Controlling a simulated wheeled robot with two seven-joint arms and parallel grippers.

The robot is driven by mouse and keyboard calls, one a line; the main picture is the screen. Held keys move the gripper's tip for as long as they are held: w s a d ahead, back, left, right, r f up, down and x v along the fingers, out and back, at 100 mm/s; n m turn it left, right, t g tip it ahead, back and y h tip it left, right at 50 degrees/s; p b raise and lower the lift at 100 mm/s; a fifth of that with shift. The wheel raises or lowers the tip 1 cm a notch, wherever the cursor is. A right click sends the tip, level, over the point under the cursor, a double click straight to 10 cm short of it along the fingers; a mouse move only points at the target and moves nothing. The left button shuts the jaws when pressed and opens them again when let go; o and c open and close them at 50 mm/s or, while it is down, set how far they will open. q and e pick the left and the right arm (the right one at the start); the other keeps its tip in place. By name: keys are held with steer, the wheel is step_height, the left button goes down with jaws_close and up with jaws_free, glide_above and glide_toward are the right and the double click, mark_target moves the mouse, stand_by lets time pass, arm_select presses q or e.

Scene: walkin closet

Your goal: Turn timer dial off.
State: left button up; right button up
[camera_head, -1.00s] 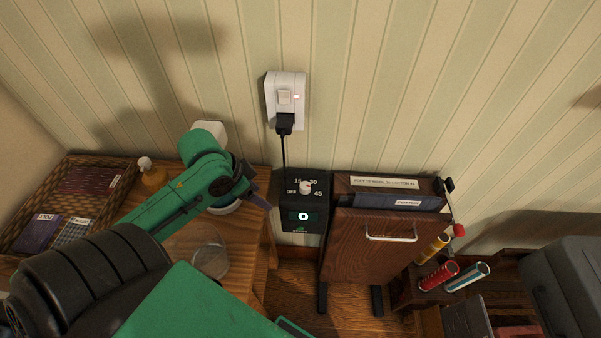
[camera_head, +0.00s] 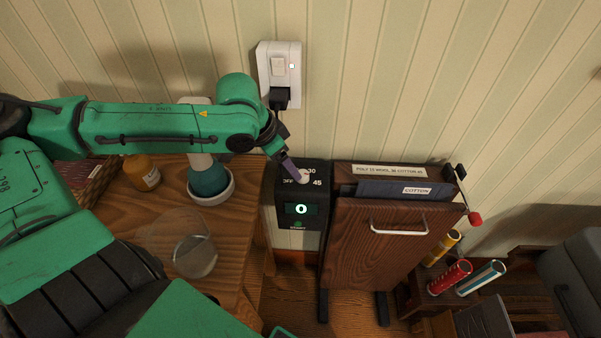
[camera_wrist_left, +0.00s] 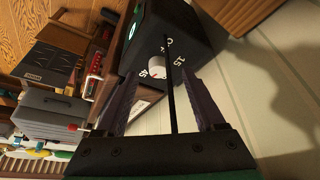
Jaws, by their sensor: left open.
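The timer is a black box (camera_head: 298,222) with a green display reading 0. Its white dial (camera_head: 303,177) is on the sloped top face among the marks OFF, 30 and 45; the 15 mark is hidden by my gripper in the head view. My left gripper (camera_head: 296,172) is at the dial from the upper left. In the left wrist view the dial (camera_wrist_left: 157,69) lies between the two open fingers, near their tips. I cannot tell whether they touch it. The timer's black cord crosses that view. My right gripper is not in view.
A wall outlet (camera_head: 279,72) with a black plug sits above the timer. A wooden press (camera_head: 375,250) stands close on the right. A wooden table (camera_head: 215,265) on the left holds a clear bowl (camera_head: 195,256), an amber jar (camera_head: 142,172) and a teal bottle (camera_head: 208,175).

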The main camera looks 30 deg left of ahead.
mark_target(302, 173)
arm_select(q)
steer(key=w+f, duration=0.1)
steer(key=w+d+f+b, duration=0.1)
steer(key=f, duration=0.1)
steer(key=w+d+f, duration=0.1)
steer(key=shift+f, duration=0.2)
steer(key=shift+w+f, duration=0.15)
steer(key=shift+f, duration=0.05)
steer(key=shift+c, duration=0.3)
jaws_close()
steer(key=shift+b, duration=0.4)
